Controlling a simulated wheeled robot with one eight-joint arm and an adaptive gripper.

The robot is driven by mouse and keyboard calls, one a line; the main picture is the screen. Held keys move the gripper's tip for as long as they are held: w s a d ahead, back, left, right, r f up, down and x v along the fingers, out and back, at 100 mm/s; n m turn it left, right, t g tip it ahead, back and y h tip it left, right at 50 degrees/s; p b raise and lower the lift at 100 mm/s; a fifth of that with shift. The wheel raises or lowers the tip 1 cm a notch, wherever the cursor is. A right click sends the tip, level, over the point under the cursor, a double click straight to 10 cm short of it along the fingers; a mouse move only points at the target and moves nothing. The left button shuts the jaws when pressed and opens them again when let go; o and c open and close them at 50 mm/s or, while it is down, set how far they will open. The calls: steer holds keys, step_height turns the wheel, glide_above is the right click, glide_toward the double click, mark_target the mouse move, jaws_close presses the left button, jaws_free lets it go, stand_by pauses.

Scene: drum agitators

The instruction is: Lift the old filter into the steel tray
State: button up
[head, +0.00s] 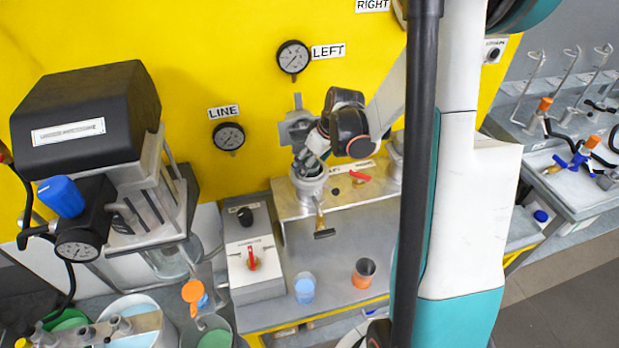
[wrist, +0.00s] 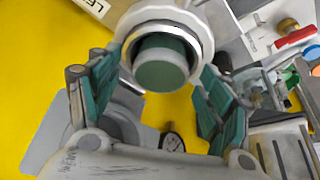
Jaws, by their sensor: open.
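In the wrist view, the old filter appears to be the dark green-ended cylinder (wrist: 162,74) inside the pale round rim of an open housing (wrist: 203,32). My gripper (wrist: 160,66) is open, with its green-padded fingers on either side of the housing mouth and a gap to the filter. In the head view, my gripper (head: 309,163) is just above the left housing (head: 311,190) on the metal stand; the filter is hidden there. A grey tray (head: 567,205) with fittings lies on the far right bench; I cannot tell whether it is the steel tray.
A control box with a red knob (head: 252,258) stands left of the stand. A blue cup (head: 304,288) and an orange cup (head: 363,273) sit on the bench in front. Gauges (head: 293,57) are on the yellow wall behind. A red-handled valve (head: 360,176) is right of the housing.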

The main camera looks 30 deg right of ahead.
steer(key=c, duration=1.5)
steer(key=shift+o, duration=0.2)
steer(key=shift+r, duration=0.15)
step_height(320, 180, up, 20)
steer(key=p, duration=0.2)
steer(key=shift+p, duration=0.3)
